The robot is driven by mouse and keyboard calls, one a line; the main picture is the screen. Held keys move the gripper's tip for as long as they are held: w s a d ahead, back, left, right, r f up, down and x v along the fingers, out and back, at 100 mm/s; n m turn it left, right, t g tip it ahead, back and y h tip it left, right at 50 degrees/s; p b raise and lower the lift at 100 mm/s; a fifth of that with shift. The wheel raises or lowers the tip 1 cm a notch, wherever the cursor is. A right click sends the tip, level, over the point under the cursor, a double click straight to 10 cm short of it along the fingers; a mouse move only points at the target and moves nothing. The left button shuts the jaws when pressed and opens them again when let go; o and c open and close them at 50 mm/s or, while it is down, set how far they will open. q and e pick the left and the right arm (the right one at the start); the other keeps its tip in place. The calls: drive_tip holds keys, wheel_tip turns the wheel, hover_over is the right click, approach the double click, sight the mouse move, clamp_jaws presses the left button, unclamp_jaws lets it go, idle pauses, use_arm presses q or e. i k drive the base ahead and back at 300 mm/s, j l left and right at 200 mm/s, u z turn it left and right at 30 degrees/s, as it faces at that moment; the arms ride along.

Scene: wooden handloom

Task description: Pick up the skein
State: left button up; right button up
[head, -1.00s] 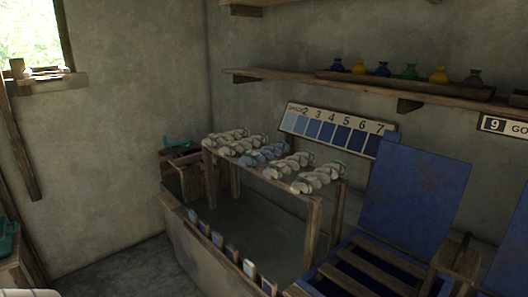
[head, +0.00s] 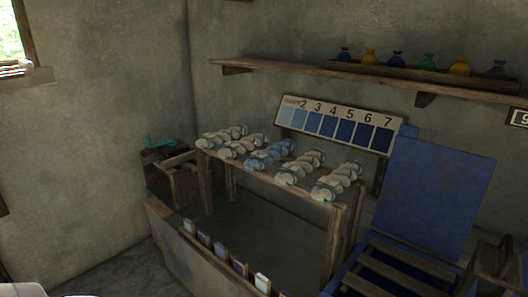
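Several twisted skeins lie in a row on a narrow wooden rack over a grey trough. From left to right they are a cream skein (head: 221,137), a second cream skein (head: 243,146), a light blue skein (head: 269,154), another cream skein (head: 300,167) and a last cream skein (head: 337,181). Which one the task means cannot be told. All rest on the rack, and no gripper touches them. Neither of my grippers shows in the head view.
The trough (head: 177,245) has small coloured cards along its front edge. A numbered blue shade chart (head: 335,126) stands behind the rack. A blue-backed wooden frame (head: 432,195) stands at right. A wall shelf (head: 290,76) holds bottles above.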

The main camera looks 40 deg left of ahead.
sight(256, 161)
drive_tip(key=j, duration=1.55)
